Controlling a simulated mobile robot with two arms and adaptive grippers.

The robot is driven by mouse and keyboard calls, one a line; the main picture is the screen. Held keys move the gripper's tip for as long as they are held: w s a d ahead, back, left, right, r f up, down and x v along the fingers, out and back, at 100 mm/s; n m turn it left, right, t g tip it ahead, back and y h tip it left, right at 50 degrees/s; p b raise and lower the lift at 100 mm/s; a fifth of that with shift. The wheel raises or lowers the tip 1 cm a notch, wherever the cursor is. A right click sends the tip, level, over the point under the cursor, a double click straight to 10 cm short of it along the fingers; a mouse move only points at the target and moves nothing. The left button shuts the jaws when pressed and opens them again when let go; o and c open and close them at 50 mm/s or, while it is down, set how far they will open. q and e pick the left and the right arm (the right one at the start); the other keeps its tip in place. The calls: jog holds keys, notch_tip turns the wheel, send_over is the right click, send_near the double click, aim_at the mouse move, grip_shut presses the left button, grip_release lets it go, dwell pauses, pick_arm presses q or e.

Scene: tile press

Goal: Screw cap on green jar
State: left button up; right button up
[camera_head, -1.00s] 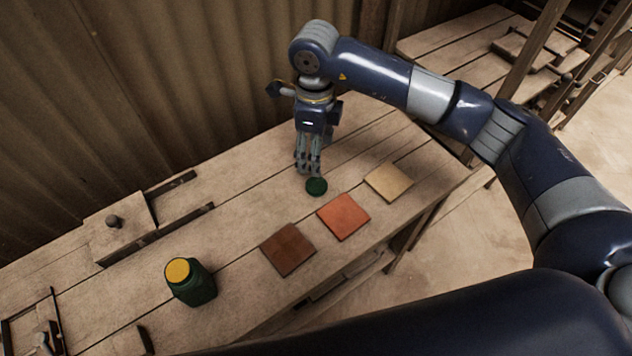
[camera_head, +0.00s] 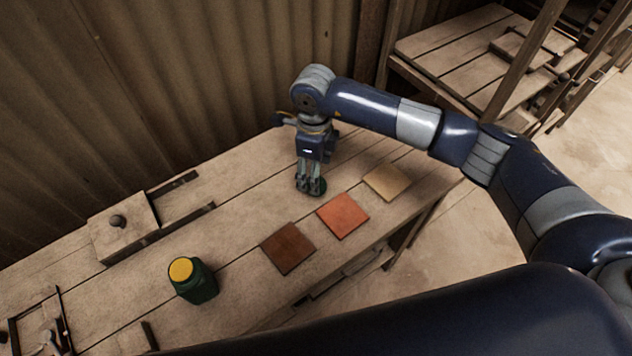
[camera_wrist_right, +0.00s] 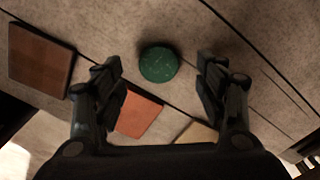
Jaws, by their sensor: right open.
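The green jar (camera_head: 200,287) stands upright on the wooden bench at the lower left of the head view, with a yellow top face showing. The round green cap (camera_head: 321,187) lies on the bench, partly hidden by my right gripper (camera_head: 311,190). In the right wrist view the cap (camera_wrist_right: 159,64) lies flat ahead of and between the two open fingers (camera_wrist_right: 160,82), with space on both sides. My right gripper points down, close above the cap. My left gripper is not in view.
Brown (camera_head: 288,248), orange (camera_head: 343,215) and tan (camera_head: 386,182) square tiles lie in a row along the bench's front side. A wooden press-like block with a knob (camera_head: 118,222) sits at the back left. Metal fixtures (camera_head: 45,335) are at the lower left. A corrugated wall stands behind.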

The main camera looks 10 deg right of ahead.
jog(key=shift+f+p, duration=0.45)
jog(key=shift+f, duration=1.55)
jog(key=shift+c, duration=0.3)
jog(key=c, duration=0.7)
